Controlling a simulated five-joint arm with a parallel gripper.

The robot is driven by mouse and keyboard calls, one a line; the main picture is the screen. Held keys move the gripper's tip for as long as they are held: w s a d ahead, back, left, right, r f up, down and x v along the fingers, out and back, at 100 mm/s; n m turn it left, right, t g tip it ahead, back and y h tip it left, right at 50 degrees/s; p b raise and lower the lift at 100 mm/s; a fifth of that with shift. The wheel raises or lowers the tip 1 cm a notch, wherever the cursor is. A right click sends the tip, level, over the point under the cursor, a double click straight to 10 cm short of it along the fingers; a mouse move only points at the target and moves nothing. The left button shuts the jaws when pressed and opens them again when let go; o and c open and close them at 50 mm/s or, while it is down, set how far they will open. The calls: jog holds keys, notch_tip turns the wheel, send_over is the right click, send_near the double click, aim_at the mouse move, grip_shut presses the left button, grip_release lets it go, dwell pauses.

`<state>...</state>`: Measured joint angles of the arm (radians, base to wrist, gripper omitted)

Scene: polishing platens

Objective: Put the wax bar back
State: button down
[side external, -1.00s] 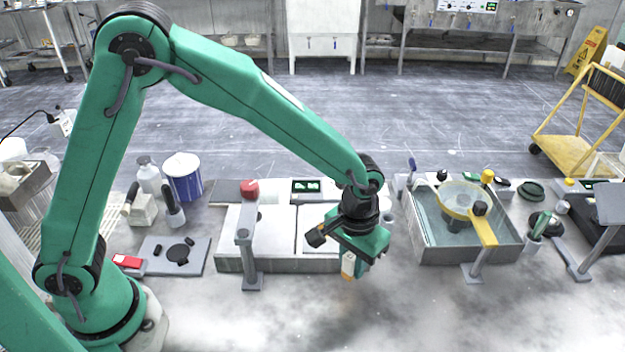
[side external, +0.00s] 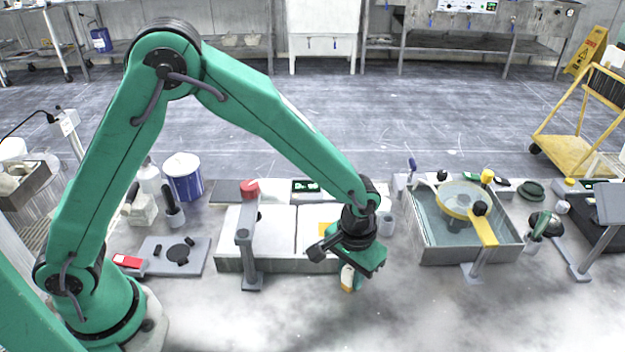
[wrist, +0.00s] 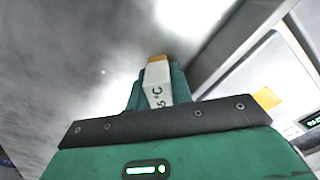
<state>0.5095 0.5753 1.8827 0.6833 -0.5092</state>
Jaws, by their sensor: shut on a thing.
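The bar is in front of the right front corner of the pale two-panel platen unit (side external: 235,262). The bar's height above the bench is hard to tell. The bar's resting place cannot be made out for certain.
A grey post (side external: 246,262) stands at the platen unit's front. A yellow patch (side external: 325,229) lies on its right panel. A water basin (side external: 425,250) with a yellow arm is to the right. A grey plate with black pieces (side external: 157,257) is left. The front bench is bare.

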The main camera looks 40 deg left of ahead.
jog(key=shift+f, duration=0.1)
jog(key=c, duration=1.5)
grip_release()
jog(key=shift+c, duration=0.2)
notch_tip(320, 180, up, 12)
